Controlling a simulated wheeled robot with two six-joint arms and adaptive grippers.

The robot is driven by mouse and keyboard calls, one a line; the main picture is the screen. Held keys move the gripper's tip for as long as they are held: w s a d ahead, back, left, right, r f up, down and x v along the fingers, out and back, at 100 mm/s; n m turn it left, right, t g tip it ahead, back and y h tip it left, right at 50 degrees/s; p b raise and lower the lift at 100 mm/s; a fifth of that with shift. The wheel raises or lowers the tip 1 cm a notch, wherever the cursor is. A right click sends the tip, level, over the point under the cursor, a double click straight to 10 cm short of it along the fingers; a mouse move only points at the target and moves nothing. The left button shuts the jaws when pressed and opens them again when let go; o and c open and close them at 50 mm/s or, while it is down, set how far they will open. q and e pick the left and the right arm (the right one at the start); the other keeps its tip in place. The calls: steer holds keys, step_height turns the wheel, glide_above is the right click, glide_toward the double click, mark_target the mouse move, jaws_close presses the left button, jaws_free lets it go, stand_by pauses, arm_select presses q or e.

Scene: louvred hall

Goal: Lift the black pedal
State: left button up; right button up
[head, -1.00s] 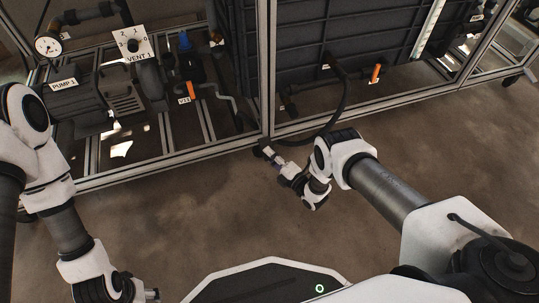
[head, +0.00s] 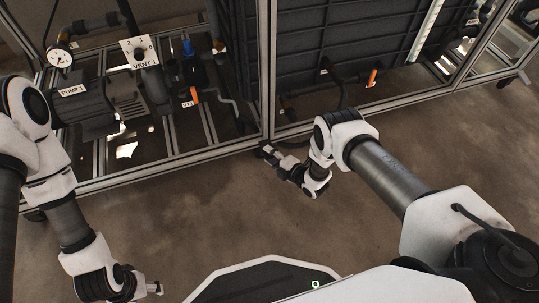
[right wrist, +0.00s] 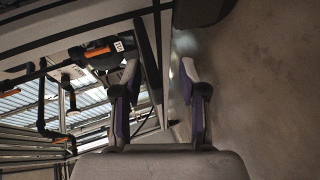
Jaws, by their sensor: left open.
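I cannot clearly make out the black pedal in the head view. A dark rounded piece (right wrist: 200,9) at the top of the right wrist view may be the pedal or part of a caster; I cannot tell which. My right gripper (head: 266,151) is low beside the foot of the frame's middle post. In the right wrist view my right gripper (right wrist: 160,72) has its two fingers apart, with nothing visible held, and the dark piece lies beyond the tips. My left gripper (head: 156,288) is open and empty over the floor at the lower left.
An orange-handled valve (head: 193,96) sits inside. A caster (head: 508,81) shows at the far right. The floor (head: 440,145) in front is clear.

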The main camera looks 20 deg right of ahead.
steer(key=shift+r, duration=0.2)
steer(key=shift+s+d, duration=0.1)
steer(key=shift+s, duration=0.15)
steer(key=s+d+p, duration=0.1)
steer(key=s+p, duration=0.2)
steer(key=s, duration=0.3)
steer(key=shift+d+f, duration=0.3)
steer(key=shift+f, duration=0.1)
steer(key=shift+s, duration=0.1)
